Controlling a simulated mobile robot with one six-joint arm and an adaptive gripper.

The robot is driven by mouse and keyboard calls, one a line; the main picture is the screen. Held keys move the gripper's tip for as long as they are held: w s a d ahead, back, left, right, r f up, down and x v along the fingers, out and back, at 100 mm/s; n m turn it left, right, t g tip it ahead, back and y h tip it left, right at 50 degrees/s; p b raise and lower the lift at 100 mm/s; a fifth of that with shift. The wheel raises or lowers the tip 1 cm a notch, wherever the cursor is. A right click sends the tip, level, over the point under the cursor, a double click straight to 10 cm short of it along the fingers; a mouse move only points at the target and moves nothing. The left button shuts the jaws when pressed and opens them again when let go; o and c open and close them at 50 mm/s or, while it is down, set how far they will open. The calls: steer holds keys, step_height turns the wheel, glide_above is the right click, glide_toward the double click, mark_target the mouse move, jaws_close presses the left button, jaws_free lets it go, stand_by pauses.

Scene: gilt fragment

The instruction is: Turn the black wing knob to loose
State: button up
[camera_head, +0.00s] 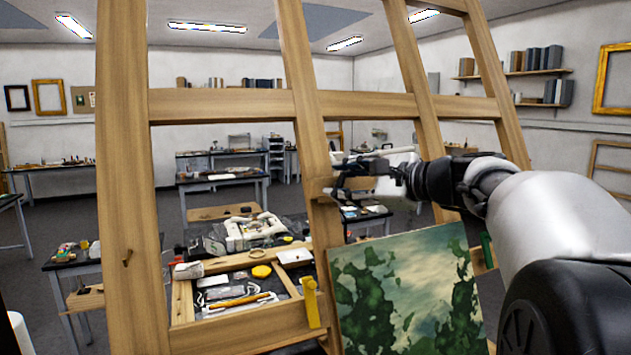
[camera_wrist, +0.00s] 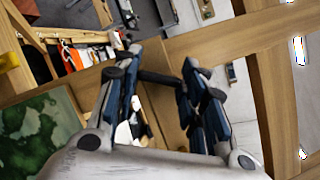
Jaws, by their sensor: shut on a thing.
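The black wing knob (camera_wrist: 160,78) shows in the wrist view as a dark bar in front of a wooden easel upright. My gripper (camera_wrist: 157,70) has one finger at each end of the bar and is shut on it. The bar lies nearly level in that view, dipping slightly to the right. In the head view my gripper (camera_head: 342,182) is at the middle upright of the wooden easel (camera_head: 308,130), above a green landscape painting (camera_head: 402,285). The fingers largely hide the knob there.
Easel posts and a crossbar (camera_head: 225,104) stand close around my arm. A tray (camera_head: 245,326) of tools sits low at left. Worktables, including one at the back (camera_head: 222,181), stand behind. Open grey floor (camera_head: 95,210) shows between them.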

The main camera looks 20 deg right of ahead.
steer(key=n+g+p, duration=0.1)
steer(key=n, duration=0.1)
steer(key=n+g+p, duration=0.1)
steer(key=n, duration=0.3)
steer(key=shift+r+n+g+p, duration=0.3)
steer(key=shift+n+g+p, duration=0.1)
steer(key=n+g+p, duration=0.1)
steer(key=n, duration=0.1)
steer(key=n+g+h+p, duration=0.1)
steer(key=n, duration=0.2)
steer(key=shift+w+n+p, duration=0.1)
steer(key=shift+n+p, duration=0.2)
steer(key=n+g+h+p, duration=0.1)
steer(key=n+h, duration=0.1)
steer(key=n, duration=0.2)
steer(key=shift+a, duration=0.1)
steer(key=n+h, duration=0.1)
steer(key=n, duration=0.1)
steer(key=n+h, duration=0.1)
steer(key=n, duration=0.1)
steer(key=shift+f+n+g+h+b, duration=0.1)
steer(key=shift+n+g+h+b, duration=0.2)
steer(key=shift+n+h, duration=0.1)
steer(key=o, duration=1.1)
steer(key=shift+c, duration=0.2)
